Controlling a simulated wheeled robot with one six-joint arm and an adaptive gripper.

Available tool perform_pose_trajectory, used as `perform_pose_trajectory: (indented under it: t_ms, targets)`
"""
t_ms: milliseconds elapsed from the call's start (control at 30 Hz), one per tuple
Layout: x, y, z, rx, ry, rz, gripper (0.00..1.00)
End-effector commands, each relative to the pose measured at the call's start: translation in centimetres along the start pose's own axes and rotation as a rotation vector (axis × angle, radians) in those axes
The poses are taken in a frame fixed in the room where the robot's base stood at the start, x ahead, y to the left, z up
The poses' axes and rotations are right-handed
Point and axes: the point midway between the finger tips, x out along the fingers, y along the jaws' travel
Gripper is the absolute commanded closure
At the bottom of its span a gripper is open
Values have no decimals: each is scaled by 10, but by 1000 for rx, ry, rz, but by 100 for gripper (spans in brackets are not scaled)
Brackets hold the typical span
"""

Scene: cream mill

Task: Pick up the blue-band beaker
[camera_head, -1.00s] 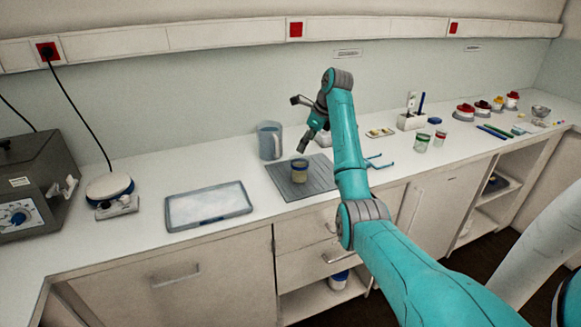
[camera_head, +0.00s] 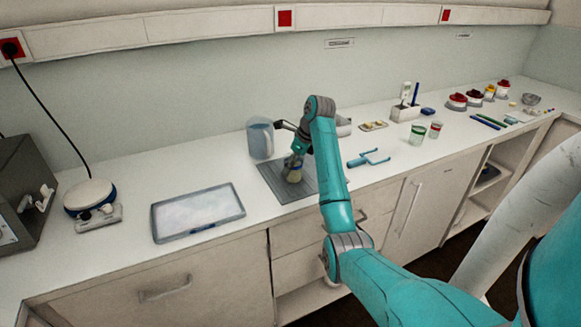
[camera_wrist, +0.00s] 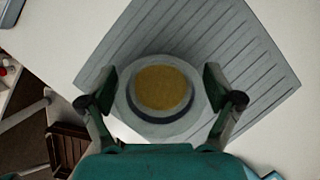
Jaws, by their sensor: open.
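The blue-band beaker (camera_head: 294,177) stands upright on the grey ribbed mat (camera_head: 268,174), partly hidden by my gripper in the head view. In the wrist view the beaker (camera_wrist: 162,122) is seen from above, with yellowish contents and a dark band low on its near side. My gripper (camera_head: 294,163) is over the beaker, pointing down. In the wrist view its fingers (camera_wrist: 161,84) are open, one on each side of the beaker. I cannot tell whether either finger touches it.
A bluish jug (camera_head: 261,139) stands close behind the mat. A flat tray (camera_head: 153,222) lies to the left. A blue forked holder (camera_head: 369,158) and the green-band (camera_head: 417,135) and red-band (camera_head: 435,130) beakers are to the right. The counter between tray and mat is clear.

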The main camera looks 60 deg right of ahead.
Motion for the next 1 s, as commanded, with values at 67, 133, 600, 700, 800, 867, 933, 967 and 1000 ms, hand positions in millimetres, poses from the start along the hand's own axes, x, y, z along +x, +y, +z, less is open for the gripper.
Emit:
perform_pose_trajectory:
  t_ms: [67,133,600,700,800,867,933,967,1000]
  targets:
    - [2,1,-1,1,0,-1,10]
    - [3,1,-2,1,0,-1,10]
    - [2,1,-1,0,-1,-2,65]
    - [2,1,-1,0,-1,-2,65]
    - [0,0,1,0,-1,-2,65]
    - [-4,-2,3,-1,-2,-2,65]
    - [-10,-4,8,-3,-3,-3,65]
    - [-15,-6,11,-4,-3,-3,65]
    - [-21,-9,15,-6,-3,-3,65]
